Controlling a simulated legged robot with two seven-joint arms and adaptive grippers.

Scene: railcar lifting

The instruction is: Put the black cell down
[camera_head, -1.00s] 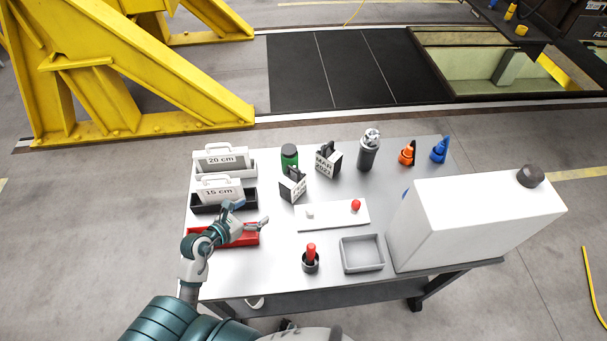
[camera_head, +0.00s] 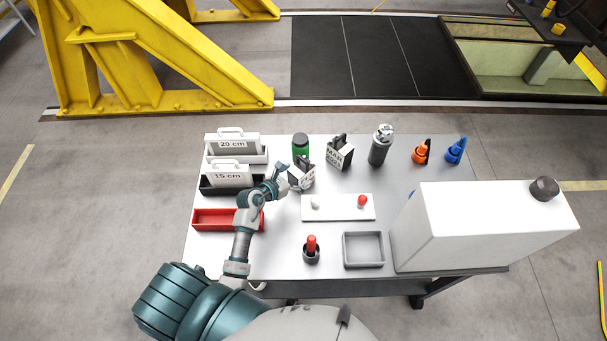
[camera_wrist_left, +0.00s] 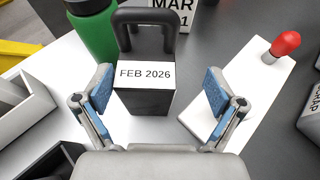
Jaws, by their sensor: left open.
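Two dark blocks with black handles and white label faces stand upright on the table; I cannot tell which one is meant by the black cell. The nearer block (camera_head: 302,174) reads FEB 2026 in the left wrist view (camera_wrist_left: 146,90). The second block (camera_head: 340,153) stands behind it to the right, and its label partly shows as MAR in the wrist view (camera_wrist_left: 178,12). My left gripper (camera_head: 287,178) is open at the FEB 2026 block. In the wrist view its blue-padded fingers (camera_wrist_left: 159,94) stand on either side, with gaps. My right gripper is not in view.
On the left are a red tray (camera_head: 228,228), a black tray (camera_head: 205,188) and a white tray (camera_head: 262,156). A green cylinder (camera_head: 301,146) and grey canister (camera_head: 379,148) stand behind. A white panel (camera_head: 338,208), grey tray (camera_head: 363,262) and big white box (camera_head: 480,230) are nearby.

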